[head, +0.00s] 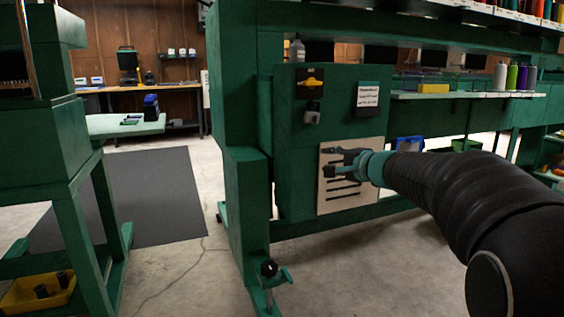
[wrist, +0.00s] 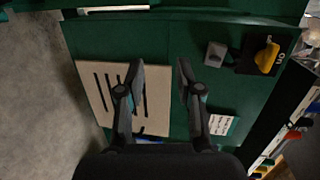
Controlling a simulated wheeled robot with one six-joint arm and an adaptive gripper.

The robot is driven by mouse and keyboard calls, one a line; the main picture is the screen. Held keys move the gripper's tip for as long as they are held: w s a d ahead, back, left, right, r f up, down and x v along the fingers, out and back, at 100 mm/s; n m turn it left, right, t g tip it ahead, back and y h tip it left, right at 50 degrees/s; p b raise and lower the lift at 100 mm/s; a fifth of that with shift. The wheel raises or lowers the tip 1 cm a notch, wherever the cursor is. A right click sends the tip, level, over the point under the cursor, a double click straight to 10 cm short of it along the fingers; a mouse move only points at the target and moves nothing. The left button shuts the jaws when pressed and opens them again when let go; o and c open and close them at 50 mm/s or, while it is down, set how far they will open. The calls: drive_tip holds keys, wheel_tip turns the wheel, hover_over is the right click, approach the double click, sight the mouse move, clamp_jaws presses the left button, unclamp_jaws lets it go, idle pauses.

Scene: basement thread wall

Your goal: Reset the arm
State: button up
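My arm reaches in from the right of the head view, and my gripper (head: 334,164) is in front of a pale slotted board on the green machine's side panel. In the wrist view my gripper (wrist: 157,75) has its two fingers spread apart with a clear gap between them. The slotted board (wrist: 92,90) lies behind and left of the left finger. I cannot tell the exact distance from the fingertips to the panel.
The green panel (head: 285,150) carries a yellow-handled switch (head: 311,83), a small grey box (head: 312,113) and a white label card (head: 368,95). A shelf (head: 440,95) with bottles is at right. A dark floor mat (head: 160,195) and a yellow bin (head: 35,293) are at left.

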drive_tip(key=s+a+f+n+g+h+p, duration=0.15)
drive_tip(key=s+f+n+g, duration=0.25)
drive_tip(key=s+f, duration=0.5)
drive_tip(key=s+a+f+n+g+h+p, duration=0.1)
drive_tip(key=s+a+f+n+g, duration=0.2)
drive_tip(key=s, duration=0.9)
drive_tip(key=s+d+n+h+p, duration=0.1)
drive_tip(key=s+n+h+p, duration=0.1)
drive_tip(key=s, duration=0.7)
drive_tip(key=s+d+r+n+g+h+p, duration=0.1)
drive_tip(key=s+d+n+h+p, duration=0.1)
drive_tip(key=s, duration=0.7)
drive_tip(key=shift+s+d+n+g+p, duration=0.35)
drive_tip(key=shift+n+p, duration=0.45)
drive_tip(key=shift+p, duration=0.3)
drive_tip(key=shift+o, duration=0.2)
drive_tip(key=shift+a+h, duration=0.1)
drive_tip(key=shift+h, duration=0.15)
